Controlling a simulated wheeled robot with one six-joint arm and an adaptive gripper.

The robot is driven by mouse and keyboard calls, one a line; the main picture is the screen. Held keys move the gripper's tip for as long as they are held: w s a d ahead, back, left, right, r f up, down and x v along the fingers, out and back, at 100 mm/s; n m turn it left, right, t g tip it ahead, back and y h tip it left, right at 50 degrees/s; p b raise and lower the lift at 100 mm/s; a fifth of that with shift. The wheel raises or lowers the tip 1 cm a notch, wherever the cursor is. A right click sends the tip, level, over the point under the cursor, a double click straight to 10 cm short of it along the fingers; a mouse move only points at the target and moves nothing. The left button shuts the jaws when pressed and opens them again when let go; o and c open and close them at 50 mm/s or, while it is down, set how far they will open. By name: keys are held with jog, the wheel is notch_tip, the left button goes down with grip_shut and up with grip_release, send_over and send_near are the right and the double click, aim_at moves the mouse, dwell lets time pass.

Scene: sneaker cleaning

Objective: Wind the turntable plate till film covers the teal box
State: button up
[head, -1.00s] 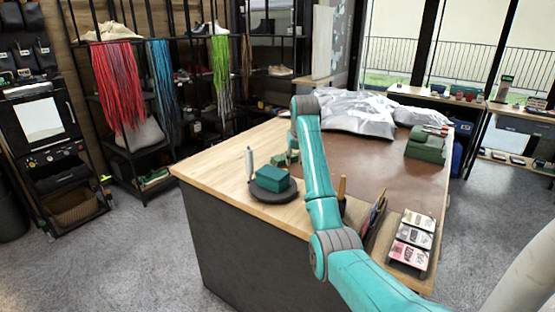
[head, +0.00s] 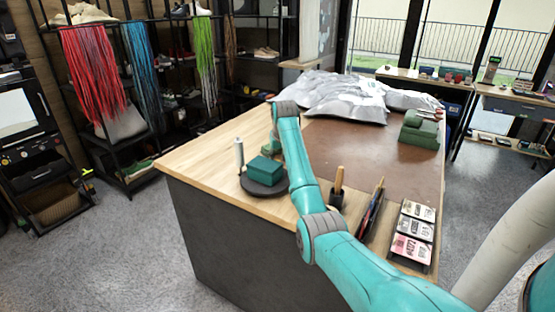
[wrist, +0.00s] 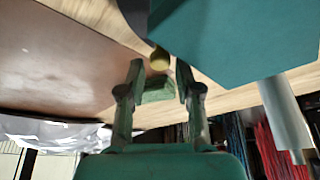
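The teal box (head: 265,169) sits on the round dark turntable plate (head: 262,188) at the table's left corner; its visible faces look bare teal. A pale upright roll (head: 239,153), seemingly the film, stands beside the plate. In the wrist view the teal box (wrist: 240,40) fills the upper right, the plate's dark edge (wrist: 134,14) is at the top, and the roll (wrist: 285,115) is at the right. My gripper (wrist: 160,67) is open, with a small yellowish knob (wrist: 160,57) appearing between its fingertips. Contact cannot be told. In the head view the fingers are mostly hidden.
A brown mat (head: 375,155) covers much of the table (head: 195,160), with silver bags (head: 345,100) behind. A wooden-handled tool (head: 338,185) and a card rack (head: 412,235) stand at the right.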

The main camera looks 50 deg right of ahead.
jog(key=shift+x, duration=0.85)
grip_shut()
jog(key=shift+w+n, duration=0.15)
jog(key=shift+n, duration=0.15)
